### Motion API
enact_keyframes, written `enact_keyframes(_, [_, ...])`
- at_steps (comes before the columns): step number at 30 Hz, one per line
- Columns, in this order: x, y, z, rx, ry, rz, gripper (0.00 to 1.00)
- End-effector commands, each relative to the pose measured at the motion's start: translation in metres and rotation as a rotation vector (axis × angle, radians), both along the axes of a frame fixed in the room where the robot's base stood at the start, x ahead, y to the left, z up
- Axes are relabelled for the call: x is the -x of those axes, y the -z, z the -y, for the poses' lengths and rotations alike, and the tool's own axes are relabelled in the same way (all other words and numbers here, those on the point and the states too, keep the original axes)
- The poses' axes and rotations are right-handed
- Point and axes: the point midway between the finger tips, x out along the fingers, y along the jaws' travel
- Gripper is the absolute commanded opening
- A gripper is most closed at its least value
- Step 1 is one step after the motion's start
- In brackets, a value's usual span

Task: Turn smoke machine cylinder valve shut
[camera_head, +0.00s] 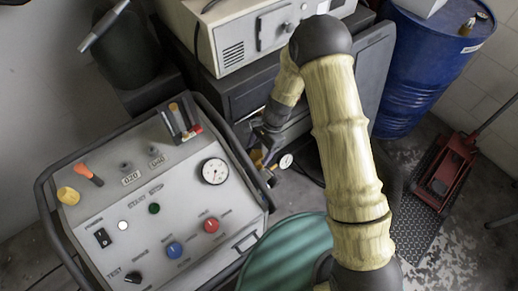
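The smoke machine appears to be the grey cart with a sloped control panel (125,225) at the left of the head view. A small brass fitting (256,157), which looks like the cylinder valve, shows just right of the cart's top right edge, with a small white round gauge (286,161) beside it. My arm reaches in from the bottom, bends at the top and comes down to the fitting. My dark gripper (264,146) is at or just above the fitting. Its fingers are small and partly hidden, so I cannot tell contact or opening. The cylinder body is mostly hidden.
A teal ribbed round object (292,252) stands at the bottom centre, close to the cart. A dark cabinet (250,92) carries a beige device (262,38) behind my gripper. A blue drum (425,70) and a red floor jack (447,172) are at the right.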

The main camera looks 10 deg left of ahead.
Motion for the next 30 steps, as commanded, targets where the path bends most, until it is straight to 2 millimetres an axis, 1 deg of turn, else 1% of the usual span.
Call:
enact_keyframes(8, [0.001,-0.001,0.000,-0.001,-0.003,-0.002,0.68])
enact_keyframes(13, [-0.004,-0.014,0.003,-0.001,-0.002,0.000,0.68])
enact_keyframes(17, [-0.010,-0.034,0.009,-0.002,-0.002,0.001,0.68])
enact_keyframes(30, [-0.036,-0.115,0.031,-0.001,-0.001,0.002,0.68])
